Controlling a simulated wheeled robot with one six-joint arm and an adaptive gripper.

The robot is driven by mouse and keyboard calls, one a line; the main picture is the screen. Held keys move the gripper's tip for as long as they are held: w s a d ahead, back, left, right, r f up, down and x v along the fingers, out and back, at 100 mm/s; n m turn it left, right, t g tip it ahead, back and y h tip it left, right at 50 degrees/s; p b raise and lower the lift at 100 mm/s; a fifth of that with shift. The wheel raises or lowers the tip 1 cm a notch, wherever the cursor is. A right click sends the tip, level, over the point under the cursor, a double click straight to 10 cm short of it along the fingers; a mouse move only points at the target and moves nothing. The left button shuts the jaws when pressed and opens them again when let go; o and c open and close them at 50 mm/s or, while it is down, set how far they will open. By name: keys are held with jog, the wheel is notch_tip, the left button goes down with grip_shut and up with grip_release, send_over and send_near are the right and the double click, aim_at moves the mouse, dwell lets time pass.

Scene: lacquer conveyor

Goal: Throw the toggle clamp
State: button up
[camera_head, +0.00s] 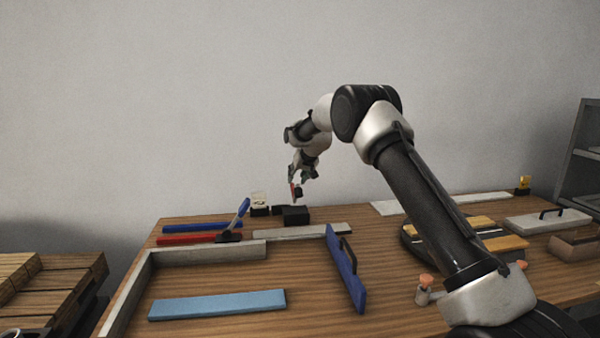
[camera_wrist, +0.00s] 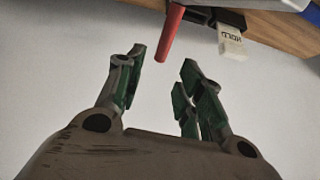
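The toggle clamp seems to be the black block (camera_head: 296,216) at the table's back edge with a red handle (camera_head: 293,191); the handle stands nearly upright. My gripper (camera_head: 303,178) is above it, pointing down, close to the handle's top. In the wrist view the red handle (camera_wrist: 171,30) reaches down from the top edge, its free end between my gripper's fingertips (camera_wrist: 163,60). The fingers are apart, with a gap on each side of the handle. Whether the handle's end is level with the fingertips in depth I cannot tell.
A cream lettered sign (camera_wrist: 232,43) stands beside the clamp, also in the head view (camera_head: 259,199). A blue lever (camera_head: 240,211) tilts up at left. Light blue (camera_head: 217,304) and red (camera_head: 187,239) bars lie left.

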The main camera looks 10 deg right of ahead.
jog(key=shift+v, duration=2.15)
jog(key=shift+s, duration=0.1)
jog(key=s+d+r+g, duration=0.1)
jog(key=s+d+r, duration=0.4)
jog(key=s, duration=0.5)
jog(key=s+d+r+h, duration=0.1)
jog(key=s+d+r, duration=0.2)
jog(key=s+r, duration=0.5)
jog(key=s+d+r+g, duration=0.1)
jog(key=s+d+r, duration=0.25)
jog(key=s, duration=0.85)
jog(key=s+d+f, duration=0.2)
jog(key=s, duration=0.9)
jog(key=s+d+f+g+h, duration=0.1)
jog(key=s+d+f, duration=0.1)
jog(key=s, duration=0.9)
jog(key=s+d+f, duration=0.2)
jog(key=s, duration=0.9)
